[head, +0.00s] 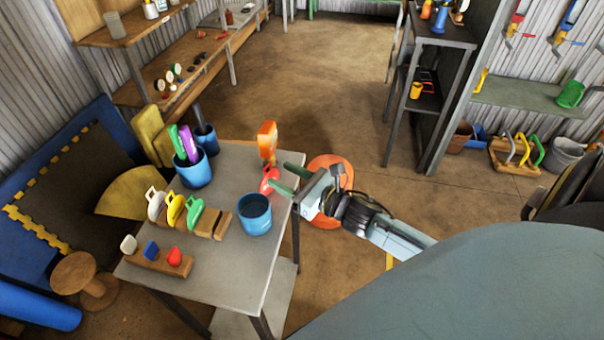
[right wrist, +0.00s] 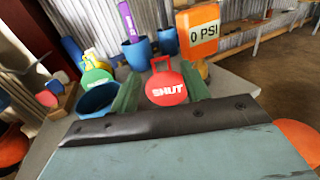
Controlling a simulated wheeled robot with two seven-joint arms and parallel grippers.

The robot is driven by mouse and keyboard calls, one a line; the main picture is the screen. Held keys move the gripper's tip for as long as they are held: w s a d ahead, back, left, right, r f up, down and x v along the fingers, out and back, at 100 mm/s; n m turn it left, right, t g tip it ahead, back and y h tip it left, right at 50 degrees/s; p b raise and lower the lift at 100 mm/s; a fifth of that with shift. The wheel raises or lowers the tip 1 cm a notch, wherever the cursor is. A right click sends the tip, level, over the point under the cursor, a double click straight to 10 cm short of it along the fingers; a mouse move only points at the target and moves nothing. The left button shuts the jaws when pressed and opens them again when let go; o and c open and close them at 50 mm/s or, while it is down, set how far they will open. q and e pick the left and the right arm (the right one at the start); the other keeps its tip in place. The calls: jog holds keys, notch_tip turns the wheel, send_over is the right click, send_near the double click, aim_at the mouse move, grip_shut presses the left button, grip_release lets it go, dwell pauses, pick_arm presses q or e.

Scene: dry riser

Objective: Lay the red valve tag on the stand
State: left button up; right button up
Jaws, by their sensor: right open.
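The red valve tag (head: 270,180), round with a loop handle and the word SHUT, is near the right edge of the grey table (head: 236,280). It also shows face-on in the right wrist view (right wrist: 167,88). My right gripper (head: 288,179) is open at that edge. Its green fingers (right wrist: 160,92) point at the tag, which appears between them in the wrist view; contact cannot be told. I cannot tell which thing is the stand. My left gripper is not in view.
Behind the tag is an orange 0 PSI sign (head: 267,140). A blue cup (head: 255,214) is left of my gripper. Racks with white, yellow and green handled tags (head: 174,210) and small coloured pieces (head: 151,252) stand on the table. An orange disc (head: 330,165) is beyond my wrist.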

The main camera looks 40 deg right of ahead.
jog(key=shift+v, duration=2.4)
jog(key=s+d+f+m+g+h, duration=0.1)
jog(key=s+f+m+g+h, duration=0.2)
jog(key=f+m, duration=0.55)
jog(key=s+d+f+m+g+h, duration=0.15)
jog(key=s+f+m, duration=0.45)
jog(key=f, duration=0.6)
jog(key=s+f+m+g+h, duration=0.2)
jog(key=s+f+m+g, duration=0.15)
jog(key=f+m, duration=0.55)
jog(key=s+a+f+m+g, duration=0.2)
jog(key=s+f+m, duration=0.2)
jog(key=s, duration=0.4)
jog(key=s+a+f+m+g, duration=0.2)
jog(key=s+f+m, duration=0.3)
jog(key=s, duration=0.4)
jog(key=s+a+f+m+g, duration=0.2)
jog(key=s+f+m+g, duration=0.2)
jog(key=s, duration=0.4)
jog(key=shift+a+f+m, duration=0.25)
jog(key=shift+f+m, duration=0.2)
jog(key=shift+m, duration=0.1)
